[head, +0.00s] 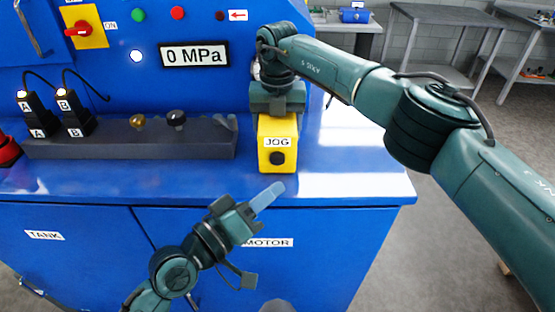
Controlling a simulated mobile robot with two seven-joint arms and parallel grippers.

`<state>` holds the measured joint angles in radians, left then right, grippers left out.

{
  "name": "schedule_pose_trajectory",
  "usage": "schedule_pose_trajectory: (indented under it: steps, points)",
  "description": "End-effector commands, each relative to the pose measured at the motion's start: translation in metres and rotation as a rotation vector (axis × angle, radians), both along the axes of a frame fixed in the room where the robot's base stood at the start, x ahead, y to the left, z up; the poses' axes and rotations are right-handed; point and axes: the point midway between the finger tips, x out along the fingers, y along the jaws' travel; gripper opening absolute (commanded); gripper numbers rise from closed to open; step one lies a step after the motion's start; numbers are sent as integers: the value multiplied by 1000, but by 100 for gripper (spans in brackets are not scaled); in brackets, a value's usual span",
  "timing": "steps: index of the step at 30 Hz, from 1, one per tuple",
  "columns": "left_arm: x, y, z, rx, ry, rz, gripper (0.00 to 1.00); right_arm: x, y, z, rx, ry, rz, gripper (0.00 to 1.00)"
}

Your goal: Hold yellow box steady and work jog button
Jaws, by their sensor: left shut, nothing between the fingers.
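The yellow box (279,132) with a JOG label stands on the blue cabinet's top near its front edge. Its round black jog button (277,158) faces me below the label. My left gripper (269,196) comes up from the bottom left. Its pale fingers are shut and empty, with the tips just in front of and below the box, apart from the button. My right gripper (278,108) points down at the upper part of the box. Its fingers are not clearly seen, so I cannot tell whether they clasp the box.
A dark rail (130,146) with small knobs lies left of the box. A 0 MPa display (194,55) is on the blue panel. The cabinet top right of the box is clear. Grey tables (450,20) stand behind.

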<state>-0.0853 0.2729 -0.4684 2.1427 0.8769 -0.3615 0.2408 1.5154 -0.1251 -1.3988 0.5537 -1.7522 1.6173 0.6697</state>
Motion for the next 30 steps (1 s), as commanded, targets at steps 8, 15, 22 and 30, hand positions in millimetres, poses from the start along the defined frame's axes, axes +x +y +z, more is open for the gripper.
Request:
schedule_pose_trajectory:
  steps: [8, 15, 22, 30]
  points:
    - [0, 0, 1, -2, -1, -1, 0, 0, 0, 0, 0, 1, 0, 41]
    - [0, 0, 1, -2, -1, -1, 0, 0, 0, 0, 0, 1, 0, 79]
    - [0, 0, 1, -2, -1, -1, 0, 0, 0, 0, 0, 1, 0, 94]
    - [0, 0, 1, -2, -1, -1, 0, 0, 0, 5, 1, -1, 0, 94]
